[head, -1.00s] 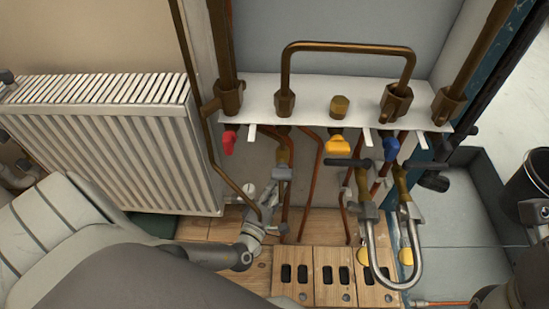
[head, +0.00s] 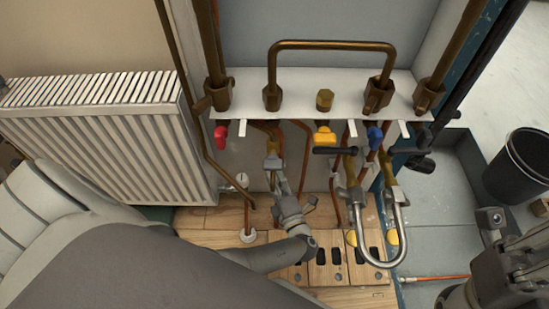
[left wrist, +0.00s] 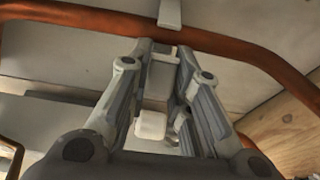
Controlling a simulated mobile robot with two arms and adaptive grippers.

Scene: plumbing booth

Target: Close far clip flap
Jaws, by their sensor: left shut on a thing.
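My left gripper (head: 275,172) points up beneath the brass fitting of the second pipe from the left. Its fingers are close together around a small grey clip part, mostly hidden by them in the head view. In the left wrist view, my left gripper (left wrist: 167,58) has its fingers on either side of a pale grey clip flap (left wrist: 160,82). A lighter block shows lower between the fingers. How far the flap is folded is unclear. My right gripper (head: 515,262) is partly cut off at the lower right edge, away from the pipes; its fingertips are unclear.
A white shelf (head: 240,112) carries brass pipes above a red valve handle (head: 221,136), a yellow one (head: 325,138) and a blue one (head: 374,138). A curved metal tube (head: 395,262) hangs to the right. A radiator (head: 110,150) stands left, a black bin (head: 520,168) right.

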